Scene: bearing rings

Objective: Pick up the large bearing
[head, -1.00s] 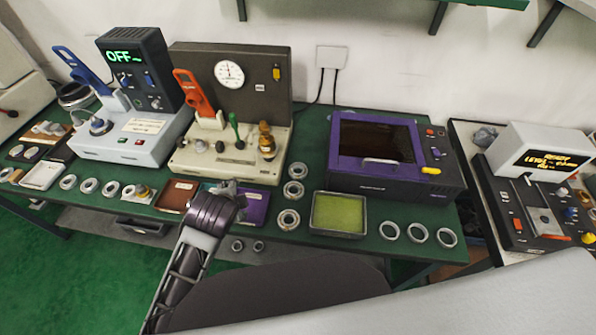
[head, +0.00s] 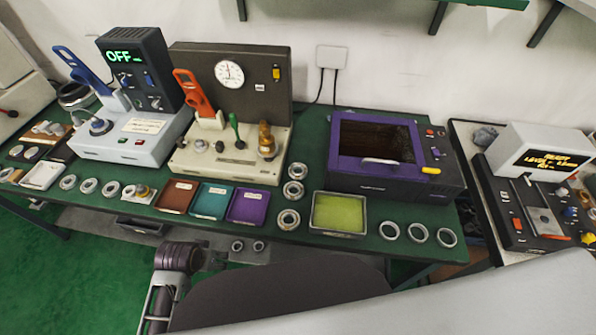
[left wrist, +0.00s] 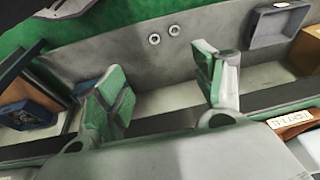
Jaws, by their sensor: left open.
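Several metal bearing rings lie on the green bench in the head view. Three stand in a column: a back ring (head: 285,172), a middle ring (head: 284,191) and a front ring (head: 280,219), which looks widest. Three thinner rings (head: 408,232) lie right of the green tray, and several rings (head: 89,186) lie along the left front edge. I cannot tell which is the large bearing. My left arm is low in front of the bench, its fingers not clear there. In the left wrist view my left gripper (left wrist: 165,90) is open and empty. My right gripper is not in view.
Brown (head: 175,196), teal (head: 209,202) and purple (head: 247,207) trays line the front edge. A green-filled tray (head: 338,232) and a purple machine (head: 380,190) stand right. Two small rings (left wrist: 154,39) lie below the bench. Two larger machines stand behind the trays.

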